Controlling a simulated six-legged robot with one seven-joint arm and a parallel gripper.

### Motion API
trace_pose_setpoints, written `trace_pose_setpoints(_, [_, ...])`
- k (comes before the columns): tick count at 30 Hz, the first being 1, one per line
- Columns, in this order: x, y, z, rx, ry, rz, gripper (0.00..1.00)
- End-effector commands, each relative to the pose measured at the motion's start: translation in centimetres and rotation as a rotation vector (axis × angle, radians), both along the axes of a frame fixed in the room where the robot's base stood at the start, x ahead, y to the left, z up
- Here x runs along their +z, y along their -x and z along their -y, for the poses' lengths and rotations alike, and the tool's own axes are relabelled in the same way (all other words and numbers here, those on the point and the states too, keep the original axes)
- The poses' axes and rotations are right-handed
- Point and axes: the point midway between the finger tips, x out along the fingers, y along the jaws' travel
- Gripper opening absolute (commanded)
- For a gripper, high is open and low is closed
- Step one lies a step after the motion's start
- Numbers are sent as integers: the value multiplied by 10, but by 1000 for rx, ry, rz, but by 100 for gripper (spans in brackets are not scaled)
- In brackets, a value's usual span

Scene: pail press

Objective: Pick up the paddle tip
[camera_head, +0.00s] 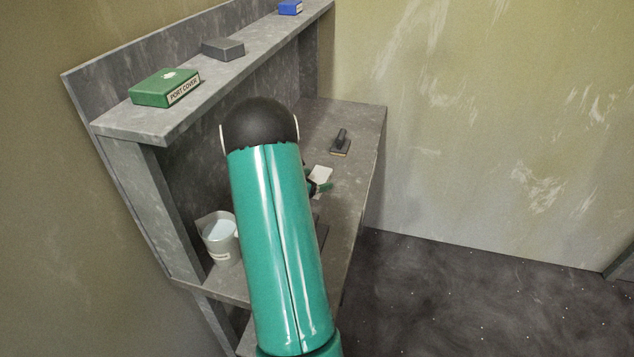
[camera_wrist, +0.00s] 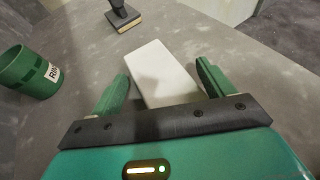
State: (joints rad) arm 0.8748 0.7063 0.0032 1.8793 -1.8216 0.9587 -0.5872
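A flat white block (camera_wrist: 165,72) lies on the grey bench in the wrist view, and part of it shows in the head view (camera_head: 321,174). It carries no readable label, and I cannot tell for sure that it is the paddle tip. My gripper (camera_wrist: 163,70) is open, with one green finger to the left of the block and one to the right. Gaps show between the fingers and the block. The block's near end is hidden behind the gripper's dark bar. In the head view my arm hides most of my gripper; a green finger (camera_head: 325,188) shows beside the block.
A black-handled tool with a tan base (camera_head: 341,144) stands farther along the bench. A grey pail (camera_head: 222,250) stands at the left. A green labelled cylinder (camera_wrist: 28,72) is left of my gripper. The upper shelf holds a green PORT COVER box (camera_head: 160,90), grey box (camera_head: 222,49) and blue box (camera_head: 290,8).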

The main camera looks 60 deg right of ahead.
Motion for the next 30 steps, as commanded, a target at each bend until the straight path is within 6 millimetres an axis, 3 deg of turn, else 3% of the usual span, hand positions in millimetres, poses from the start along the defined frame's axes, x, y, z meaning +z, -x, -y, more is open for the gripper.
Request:
trace_pose_setpoints(1, [0,-1,0,0,0,0,70])
trace_pose_setpoints(8, [-1,-1,0,0,-1,0,25])
trace_pose_setpoints(22, [5,-1,-1,0,-2,1,24])
trace_pose_setpoints(28, [33,-1,0,0,2,4,24])
trace_pose_setpoints(30, [46,10,5,-2,4,2,24])
